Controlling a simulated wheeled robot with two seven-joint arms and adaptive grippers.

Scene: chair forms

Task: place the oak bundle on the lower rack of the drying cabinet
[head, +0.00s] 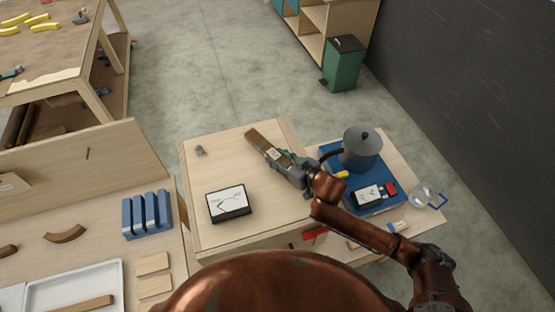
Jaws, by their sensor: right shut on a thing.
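My right gripper (277,157) is shut on a brown wooden piece, which appears to be the oak bundle (259,139). The bundle is a flat strip with a small pale patch near the fingers. Its free end points to the upper left, over the pale wooden top (235,140) in the middle. I cannot tell whether it touches that top. The gripper hides its near end. I cannot clearly identify the drying cabinet or its lower rack. My left gripper is out of view.
A tablet (228,203) and small grey object (200,150) lie on the middle top. At right, a blue mat (385,172) bears a grey pot (361,148). At left are blue holders (147,216) and a white tray (75,283). A green bin (342,66) stands behind.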

